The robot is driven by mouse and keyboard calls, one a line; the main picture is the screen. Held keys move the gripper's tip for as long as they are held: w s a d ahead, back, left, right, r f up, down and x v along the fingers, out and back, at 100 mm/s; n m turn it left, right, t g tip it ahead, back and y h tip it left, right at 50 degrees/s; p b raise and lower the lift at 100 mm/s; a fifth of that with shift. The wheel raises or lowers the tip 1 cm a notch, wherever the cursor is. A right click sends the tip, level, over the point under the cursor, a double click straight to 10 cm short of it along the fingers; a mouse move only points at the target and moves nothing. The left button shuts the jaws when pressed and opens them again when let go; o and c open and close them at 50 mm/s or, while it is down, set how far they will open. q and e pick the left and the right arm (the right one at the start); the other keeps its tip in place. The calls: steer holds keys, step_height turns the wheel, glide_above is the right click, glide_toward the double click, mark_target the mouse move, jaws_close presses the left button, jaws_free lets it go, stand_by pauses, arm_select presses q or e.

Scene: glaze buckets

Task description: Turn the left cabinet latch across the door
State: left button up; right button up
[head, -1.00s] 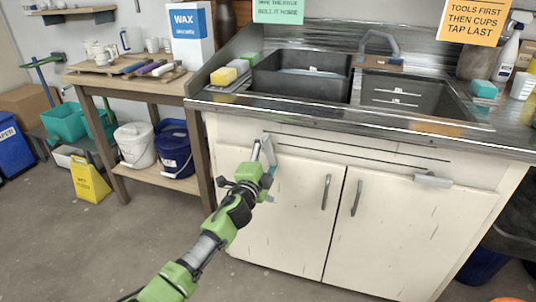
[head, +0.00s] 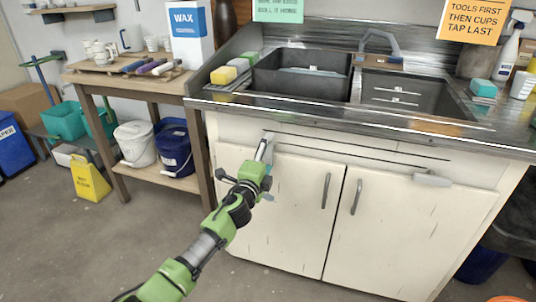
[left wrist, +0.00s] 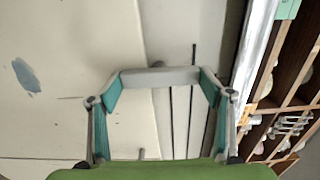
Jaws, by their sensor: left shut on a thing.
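The left cabinet latch (left wrist: 160,77) shows in the left wrist view as a short grey bar between my fingertips. It spans the top edge line of the left cabinet door (left wrist: 90,50). In the head view my left gripper (head: 264,149) is at the upper part of the left door (head: 290,215), just below the sink counter. It is shut on the latch, and its fingers largely hide the latch in the head view. My right gripper is in neither view.
A second grey latch (head: 432,180) lies level at the top of the right door (head: 405,230). Two door handles (head: 325,191) stand near the middle seam. A wooden table (head: 150,80) with buckets on its shelf is left of the cabinet. The floor before the doors is clear.

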arm_select(q)
steer(key=o, duration=1.1)
steer(key=shift+d, duration=0.1)
steer(key=shift+s+a, duration=0.3)
steer(key=shift+s, duration=0.2)
steer(key=v, duration=1.1)
steer(key=shift+d, duration=0.1)
